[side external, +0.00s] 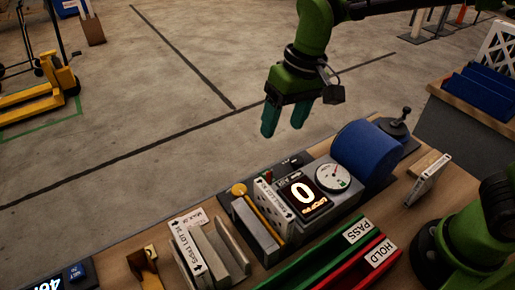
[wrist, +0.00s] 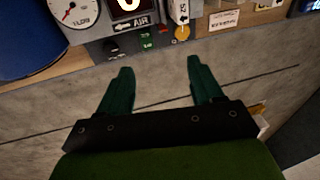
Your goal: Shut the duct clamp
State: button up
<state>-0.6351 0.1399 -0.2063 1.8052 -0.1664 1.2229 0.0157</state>
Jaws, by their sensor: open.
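My gripper (side external: 284,120) hangs above the floor side of the bench, short of the test unit, with its green fingers apart and empty. In the wrist view my gripper (wrist: 157,68) has nothing between its fingertips. The blue duct drum (side external: 367,152) stands at the right end of the test unit; part of it shows in the wrist view (wrist: 35,40). A black lever with a round knob (side external: 404,115) stands on a grey base beside the drum, apart from my gripper. It looks like the clamp's handle, but I cannot tell its clamp state.
The test unit has a display reading 0 (side external: 303,195) and a dial gauge (side external: 332,177). A yellow disc (side external: 238,189) and a white-labelled filter (side external: 273,200) are at its left. Green (side external: 310,262) and red (side external: 352,270) trays lie in front. Free air surrounds my gripper.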

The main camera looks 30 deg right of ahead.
jog(key=g+h, duration=0.1)
jog(key=h, duration=0.1)
send_over(239, 189)
notch_tip(239, 189, down, 3)
jog(key=shift+r, duration=0.5)
notch_tip(239, 189, down, 16)
jog(key=shift+r, duration=0.15)
jog(key=shift+c, duration=0.5)
